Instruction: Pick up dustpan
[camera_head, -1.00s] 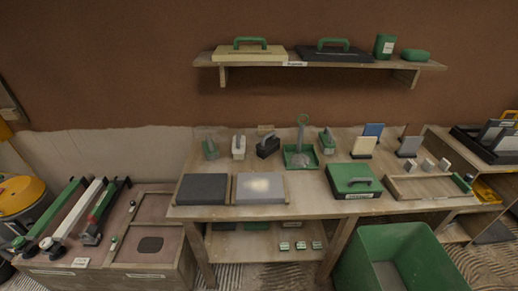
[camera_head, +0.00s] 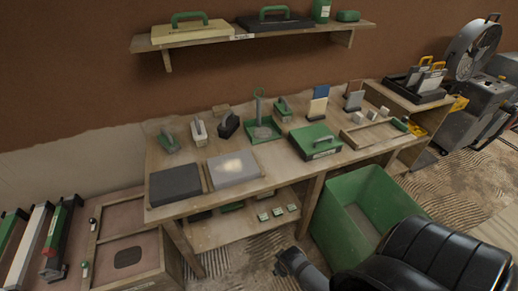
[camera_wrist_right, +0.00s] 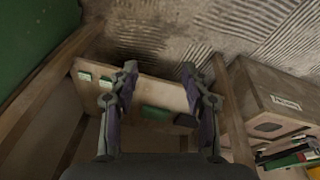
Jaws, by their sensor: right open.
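The green dustpan (camera_head: 263,130) with its tall upright handle stands at the back middle of the wooden workbench, between a black-handled brush and a green-handled one. It is not visible in the right wrist view. My right gripper (camera_wrist_right: 159,72) is open and empty, its two fingers spread over the view of the bench's lower shelf. In the head view my dark right arm comes in at the lower right, in front of the bench and well away from the dustpan; its fingertips are not clear there. My left gripper is not in view.
A green bin (camera_head: 365,215) stands on the floor right of the bench front. A green case (camera_head: 315,141) and flat grey slabs (camera_head: 233,168) lie along the bench front. Several brushes and blocks flank the dustpan. A wall shelf (camera_head: 240,38) hangs above.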

